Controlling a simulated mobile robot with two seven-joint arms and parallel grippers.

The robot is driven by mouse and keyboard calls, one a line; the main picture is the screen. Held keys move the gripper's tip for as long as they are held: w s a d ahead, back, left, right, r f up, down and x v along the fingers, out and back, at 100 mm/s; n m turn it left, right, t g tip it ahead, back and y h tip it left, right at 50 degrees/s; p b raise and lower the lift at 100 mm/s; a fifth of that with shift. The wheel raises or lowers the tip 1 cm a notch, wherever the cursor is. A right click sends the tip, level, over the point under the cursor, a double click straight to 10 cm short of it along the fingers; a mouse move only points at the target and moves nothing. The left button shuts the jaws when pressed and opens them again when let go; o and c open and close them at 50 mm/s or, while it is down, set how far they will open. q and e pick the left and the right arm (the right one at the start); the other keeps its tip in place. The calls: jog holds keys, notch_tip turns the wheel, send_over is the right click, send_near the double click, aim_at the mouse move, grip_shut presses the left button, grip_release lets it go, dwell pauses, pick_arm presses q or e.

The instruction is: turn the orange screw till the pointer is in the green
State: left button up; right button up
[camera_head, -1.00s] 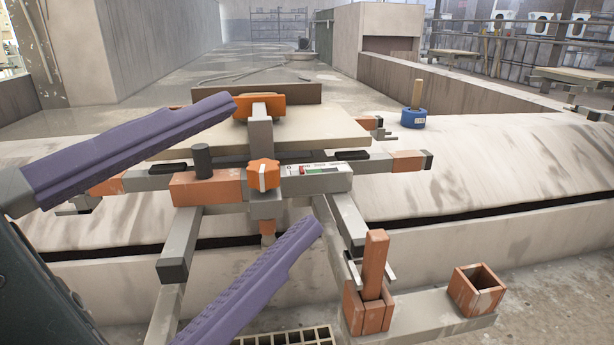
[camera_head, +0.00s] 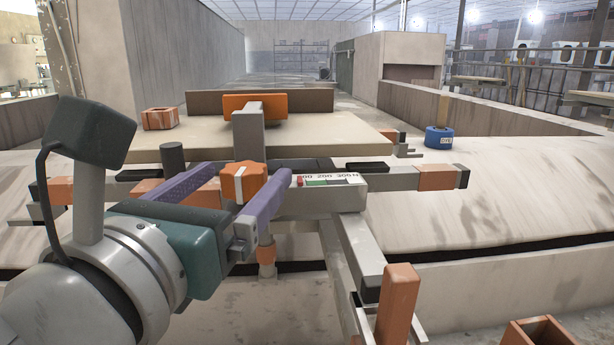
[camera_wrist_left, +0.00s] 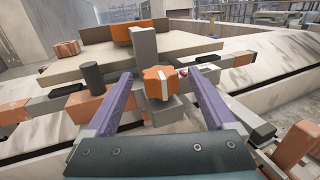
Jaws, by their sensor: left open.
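The orange screw (camera_head: 243,182) is a lobed knob with a white stripe, on the front of a grey clamp frame. The gauge (camera_head: 330,180) beside it on the right has a red block, a green band and numbers; I cannot make out the pointer clearly. My left gripper (camera_head: 250,174) is open, its purple fingers on either side of the screw. In the left wrist view the screw (camera_wrist_left: 161,82) sits between the fingertips (camera_wrist_left: 159,77), with gaps visible on both sides. The right gripper is not in view.
A pale board (camera_head: 310,138) with an orange block (camera_head: 254,105) lies behind the screw. A dark post (camera_head: 173,157) stands left of it. A blue round item (camera_head: 438,138) with a wooden handle is at right. An upright brick-coloured bar (camera_head: 398,305) stands at front right.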

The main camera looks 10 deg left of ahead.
pick_arm(q)
jog(key=shift+w, duration=0.65)
jog(key=shift+w+f, duration=0.1)
jog(key=shift+w, duration=0.15)
jog(key=shift+w, duration=0.1)
jog(key=shift+c, duration=0.4)
